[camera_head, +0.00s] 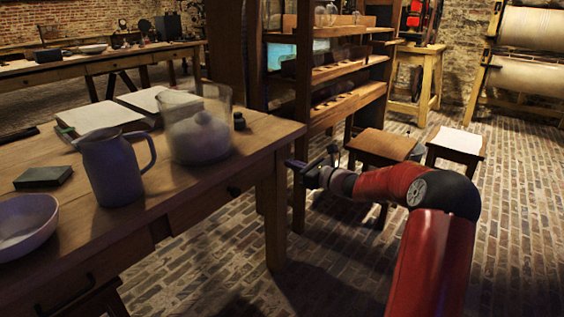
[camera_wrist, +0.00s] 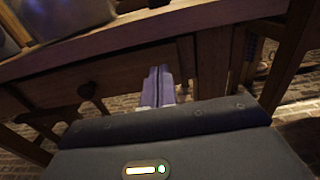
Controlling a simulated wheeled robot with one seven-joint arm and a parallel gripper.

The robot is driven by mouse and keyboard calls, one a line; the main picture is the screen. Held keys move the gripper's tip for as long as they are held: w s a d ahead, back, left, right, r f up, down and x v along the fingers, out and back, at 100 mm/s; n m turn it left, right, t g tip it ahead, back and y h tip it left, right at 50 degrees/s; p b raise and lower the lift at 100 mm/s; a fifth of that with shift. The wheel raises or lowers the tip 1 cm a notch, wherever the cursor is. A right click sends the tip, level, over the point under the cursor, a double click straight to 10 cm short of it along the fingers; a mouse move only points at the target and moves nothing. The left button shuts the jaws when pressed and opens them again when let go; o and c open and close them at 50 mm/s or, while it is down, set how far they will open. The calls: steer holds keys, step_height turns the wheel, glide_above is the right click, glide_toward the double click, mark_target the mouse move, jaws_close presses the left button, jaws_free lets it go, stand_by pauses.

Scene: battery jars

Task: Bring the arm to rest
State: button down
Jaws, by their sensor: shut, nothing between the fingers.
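My gripper (camera_head: 292,165) is at the end of my red and black arm, just off the right end of the wooden table (camera_head: 245,150). Its fingers are shut and hold nothing. I cannot tell the exact gap between the fingertips and the table.
On the table are a glass jar (camera_head: 197,125) with a pale rounded thing inside, a blue-grey jug (camera_head: 113,168), a bowl (camera_head: 25,225), a dark block (camera_head: 43,177) and an open book (camera_head: 100,116). Shelves (camera_head: 340,72) and stools (camera_head: 380,146) stand beyond. Brick floor right of my arm is clear.

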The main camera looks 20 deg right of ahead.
steer(key=v, duration=0.6)
steer(key=s+a+r+n+g+h, duration=0.1)
steer(key=s+a+n+g+h, duration=0.1)
steer(key=s+a+n+g, duration=1.05)
steer(key=s+a+n+t+h, duration=0.2)
steer(key=s+n+h, duration=0.6)
steer(key=s+n, duration=0.8)
steer(key=s+t, duration=0.1)
steer(key=s, duration=1)
steer(key=shift+s+h, duration=0.15)
steer(key=shift+h, duration=0.15)
steer(key=shift+r+t, duration=0.15)
steer(key=shift+t, duration=0.1)
